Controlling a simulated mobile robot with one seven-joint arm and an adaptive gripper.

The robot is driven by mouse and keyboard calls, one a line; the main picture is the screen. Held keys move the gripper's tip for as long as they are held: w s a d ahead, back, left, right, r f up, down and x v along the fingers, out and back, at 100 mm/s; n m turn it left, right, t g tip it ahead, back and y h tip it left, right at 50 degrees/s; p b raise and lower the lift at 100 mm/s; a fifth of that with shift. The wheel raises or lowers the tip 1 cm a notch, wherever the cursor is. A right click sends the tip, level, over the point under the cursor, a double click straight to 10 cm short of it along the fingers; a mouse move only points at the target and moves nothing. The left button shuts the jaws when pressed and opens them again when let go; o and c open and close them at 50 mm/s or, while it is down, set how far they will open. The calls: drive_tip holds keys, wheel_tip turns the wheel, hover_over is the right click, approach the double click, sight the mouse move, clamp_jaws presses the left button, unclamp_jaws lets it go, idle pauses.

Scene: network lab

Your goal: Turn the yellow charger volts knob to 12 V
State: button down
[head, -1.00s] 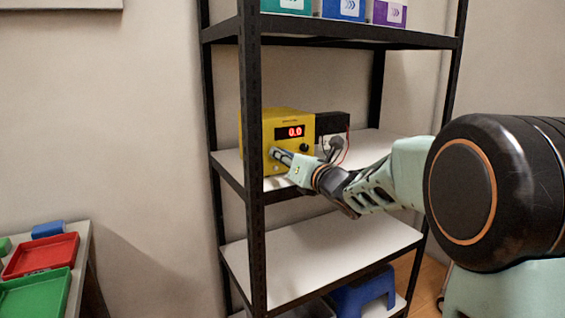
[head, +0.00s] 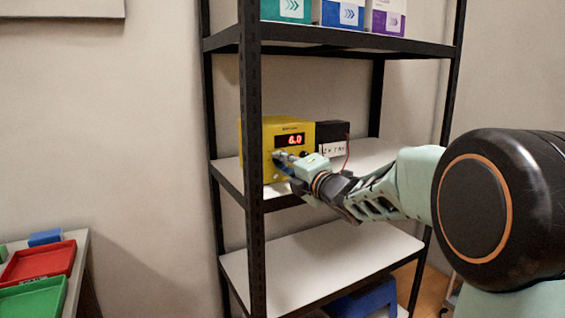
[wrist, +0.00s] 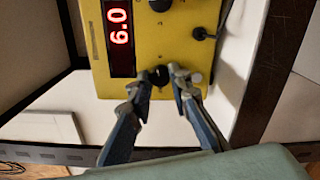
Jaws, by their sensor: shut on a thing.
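The yellow charger (head: 268,138) stands on the middle shelf, and its red display (head: 290,140) reads 6.0. The display also shows in the wrist view (wrist: 118,38), turned on its side. My gripper (head: 282,159) reaches the charger's front from the right. In the wrist view my gripper (wrist: 164,76) has its two fingers on either side of a dark knob (wrist: 158,75), shut on it. The fingers partly hide the knob, and I cannot read its marks. A second black knob (wrist: 160,5) and a small black switch (wrist: 200,33) sit on the same yellow face.
A black box (head: 334,131) with a red wire stands beside the charger on the shelf (head: 375,152). A black rack post (head: 253,215) stands in front of the charger's left side. Coloured boxes (head: 342,12) sit on the shelf above. Trays (head: 38,262) lie at lower left.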

drive_tip(key=m+p, duration=0.2)
drive_tip(key=m, duration=0.4)
drive_tip(key=shift+r+m, duration=0.1)
drive_tip(key=shift+m, duration=0.2)
drive_tip(key=m+p, duration=0.3)
drive_tip(key=m, duration=0.3)
drive_tip(key=m+p, duration=0.2)
drive_tip(key=m, duration=0.2)
drive_tip(key=shift+p, duration=0.3)
drive_tip(key=shift+m+p, duration=1)
drive_tip(key=shift+m, duration=0.9)
drive_tip(key=c, duration=1.8)
unclamp_jaws()
drive_tip(key=shift+o, duration=0.2)
